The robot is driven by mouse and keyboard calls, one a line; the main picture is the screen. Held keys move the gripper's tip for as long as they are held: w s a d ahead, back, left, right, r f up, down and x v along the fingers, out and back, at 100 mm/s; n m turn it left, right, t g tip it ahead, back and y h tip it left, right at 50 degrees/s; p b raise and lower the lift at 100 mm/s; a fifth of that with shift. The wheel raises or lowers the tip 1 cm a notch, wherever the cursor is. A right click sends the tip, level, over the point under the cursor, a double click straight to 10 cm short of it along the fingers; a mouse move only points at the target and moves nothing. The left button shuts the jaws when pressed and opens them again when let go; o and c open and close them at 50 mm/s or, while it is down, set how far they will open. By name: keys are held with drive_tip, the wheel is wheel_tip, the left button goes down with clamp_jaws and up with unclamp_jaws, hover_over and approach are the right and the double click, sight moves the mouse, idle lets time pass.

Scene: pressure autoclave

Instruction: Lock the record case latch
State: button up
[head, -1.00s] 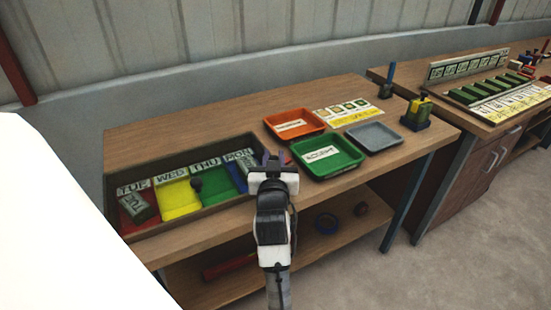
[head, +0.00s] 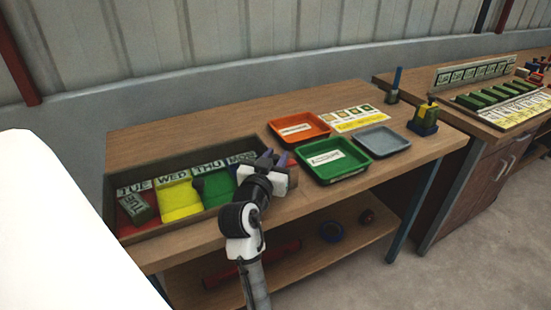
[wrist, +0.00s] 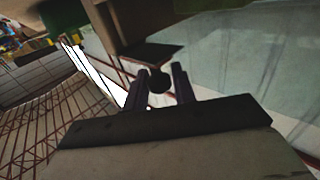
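The record case (head: 150,236) is a long dark tray with day labels and red, yellow, green and blue floors, on the left of the bench. My gripper (head: 274,158) is at its right end, over or beside the blue part, which it partly hides. Its two dark fingers stand apart. In the wrist view a small dark round knob (wrist: 158,80) shows between the fingertips of my gripper (wrist: 160,86); I cannot tell whether they touch it. I cannot make out the latch in the head view.
Orange (head: 299,128), green (head: 334,158) and grey (head: 381,139) trays stand right of my gripper. A yellow-topped holder (head: 425,118) is at the bench's right end. A lower shelf holds a red cylinder (head: 225,275).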

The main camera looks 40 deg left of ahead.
drive_tip(key=shift+o, duration=1.2)
drive_tip(key=shift+s, duration=0.1)
drive_tip(key=b+v, duration=0.3)
drive_tip(key=v, duration=1)
drive_tip(key=shift+s, duration=0.3)
drive_tip(key=shift+d, duration=0.1)
